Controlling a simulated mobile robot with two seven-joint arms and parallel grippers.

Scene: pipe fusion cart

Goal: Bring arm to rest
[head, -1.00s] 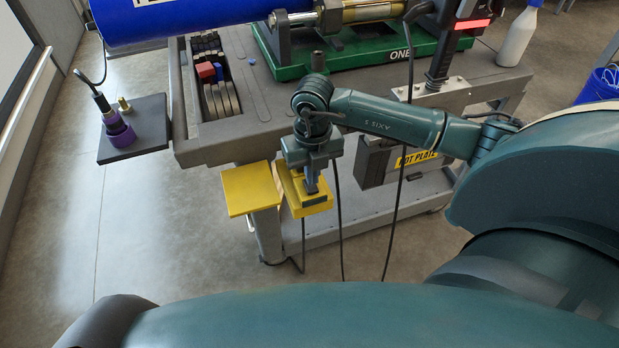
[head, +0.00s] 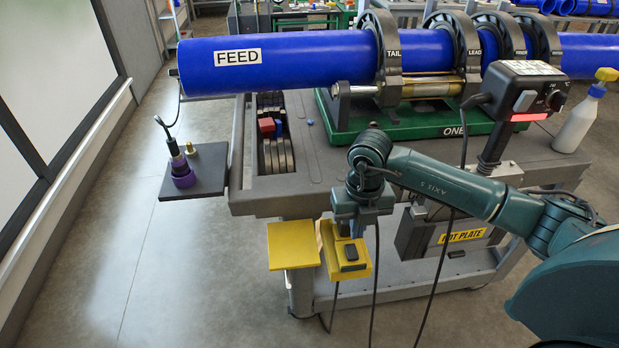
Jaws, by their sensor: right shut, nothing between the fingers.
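My right arm (head: 450,187) reaches in from the right, bent at its wrist, with the hand pointing down. My right gripper (head: 344,232) is shut and empty at the front edge of the cart. It hangs just above or against a yellow block (head: 363,266) with a dark inset piece; I cannot tell whether they touch. The fingertips are small and partly hidden by the hand. My left gripper is out of view.
The grey cart (head: 285,195) carries a blue FEED pipe (head: 300,64) in black clamps over a green base (head: 425,137). A yellow plate (head: 293,245) is left of the gripper. Dark cables hang nearby. A spray bottle (head: 578,120) stands at right. Floor at left is clear.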

